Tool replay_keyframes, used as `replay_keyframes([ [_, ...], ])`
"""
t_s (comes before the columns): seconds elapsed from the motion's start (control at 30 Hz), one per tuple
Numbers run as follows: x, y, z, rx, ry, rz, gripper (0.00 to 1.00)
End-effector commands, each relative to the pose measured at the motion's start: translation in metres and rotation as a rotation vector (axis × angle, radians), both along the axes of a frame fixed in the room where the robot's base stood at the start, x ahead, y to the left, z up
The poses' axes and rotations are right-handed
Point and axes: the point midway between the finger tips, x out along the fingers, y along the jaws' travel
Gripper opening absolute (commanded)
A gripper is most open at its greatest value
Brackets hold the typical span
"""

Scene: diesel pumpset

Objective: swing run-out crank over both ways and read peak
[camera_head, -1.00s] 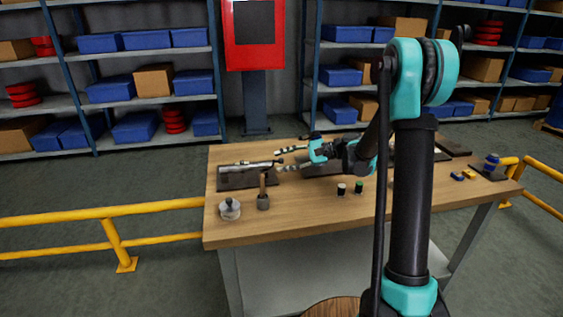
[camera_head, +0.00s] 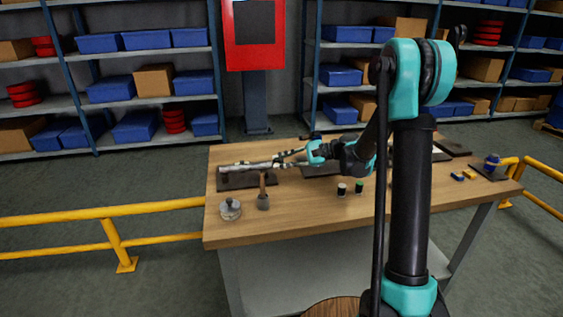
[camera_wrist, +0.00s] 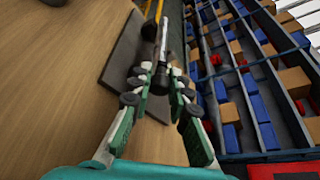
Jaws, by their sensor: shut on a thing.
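A long grey metal bar assembly (camera_head: 245,165) lies on a dark plate (camera_head: 232,182) at the left of the workbench. I take its near end piece to be the crank. In the wrist view a dark end piece (camera_wrist: 160,79) of this assembly sits between my fingertips, with the light bar (camera_wrist: 161,42) running away from it. My gripper (camera_head: 281,162) comes in from the right and is shut on that end piece; in the wrist view its green-backed fingers (camera_wrist: 158,92) converge on it. Fine detail of the crank and any peak reading is too small to see.
Two small cylinders (camera_head: 350,188) stand mid-bench. A yellow rail (camera_head: 100,215) crosses at left. The bench's front middle is clear.

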Motion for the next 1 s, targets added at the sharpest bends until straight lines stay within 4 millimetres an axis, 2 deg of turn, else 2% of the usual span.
replay_keyframes([
  [0.17,-0.002,-0.001,-0.002,0.017,-0.053,-0.001,0.00],
  [0.7,-0.010,-0.004,-0.016,0.113,-0.392,-0.001,0.00],
  [1.0,-0.011,-0.004,-0.020,0.143,-0.493,-0.002,0.00],
])
